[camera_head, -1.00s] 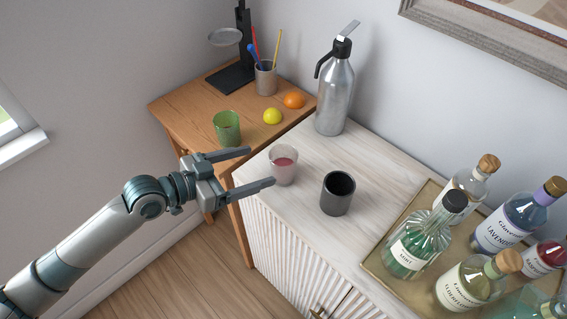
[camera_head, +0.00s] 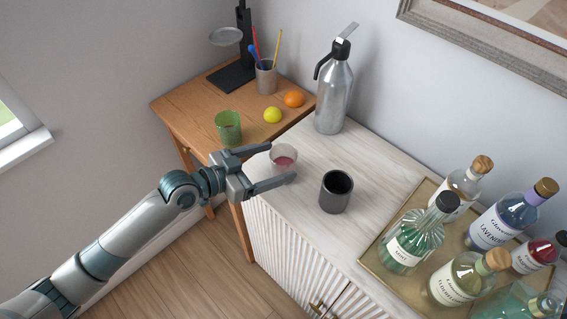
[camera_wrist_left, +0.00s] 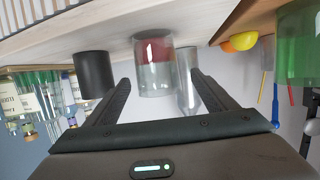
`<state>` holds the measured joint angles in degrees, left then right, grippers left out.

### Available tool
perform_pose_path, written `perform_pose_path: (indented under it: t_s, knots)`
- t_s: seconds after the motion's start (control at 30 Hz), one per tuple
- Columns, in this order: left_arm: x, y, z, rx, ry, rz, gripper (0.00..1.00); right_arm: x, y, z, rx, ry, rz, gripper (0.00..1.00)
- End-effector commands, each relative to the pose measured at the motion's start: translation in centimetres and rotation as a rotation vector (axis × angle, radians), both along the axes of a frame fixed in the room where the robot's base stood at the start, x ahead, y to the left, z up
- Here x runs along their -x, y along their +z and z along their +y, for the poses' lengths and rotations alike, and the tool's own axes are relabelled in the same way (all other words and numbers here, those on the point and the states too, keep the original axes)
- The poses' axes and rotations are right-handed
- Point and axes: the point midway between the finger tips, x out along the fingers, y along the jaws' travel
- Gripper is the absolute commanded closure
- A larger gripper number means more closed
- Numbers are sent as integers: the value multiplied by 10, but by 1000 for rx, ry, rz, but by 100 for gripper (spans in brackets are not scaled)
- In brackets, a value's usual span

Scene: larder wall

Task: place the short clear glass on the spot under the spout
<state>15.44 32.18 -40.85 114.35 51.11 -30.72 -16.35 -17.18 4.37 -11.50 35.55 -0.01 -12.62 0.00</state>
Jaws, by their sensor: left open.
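The short clear glass (camera_head: 284,162) has a reddish-pink patch low in it and stands upright near the left end of the pale cabinet top. My left gripper (camera_head: 278,163) is open, with its fingertips reaching to either side of the glass. The left wrist view, which looks upside down, shows the glass (camera_wrist_left: 155,70) between the fingers, towards their tips; I cannot tell whether they touch it. A steel siphon (camera_head: 335,95) with a black handle and a lever on top stands at the back of the cabinet. The spot under its spout cannot be made out. My right gripper is not in view.
A dark grey cup (camera_head: 336,192) stands close to the right of the glass. A tray (camera_head: 377,260) of several bottles fills the right side. The lower wooden table holds a green glass (camera_head: 227,127), a lemon (camera_head: 272,116), an orange (camera_head: 294,100) and a pen cup (camera_head: 266,80).

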Motion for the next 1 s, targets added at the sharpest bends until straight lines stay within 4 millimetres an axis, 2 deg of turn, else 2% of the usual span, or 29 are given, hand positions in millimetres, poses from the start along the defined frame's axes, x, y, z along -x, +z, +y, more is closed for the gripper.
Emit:
perform_pose_path:
  t_s: [0.03, 0.1, 0.3, 0.8, 1.0]
  knots:
    - [-2, 2, -7, 2, 1, 2, 22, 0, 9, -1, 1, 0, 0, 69]
    - [-5, 0, -14, 2, 1, 2, 22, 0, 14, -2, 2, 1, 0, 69]
    - [-15, -9, -28, 0, 1, 1, 22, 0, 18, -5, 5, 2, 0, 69]
    - [-16, -10, -28, 0, 1, 0, 22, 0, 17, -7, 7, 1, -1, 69]
    - [-16, -10, -28, 0, 1, 0, 70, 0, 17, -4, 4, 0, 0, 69]
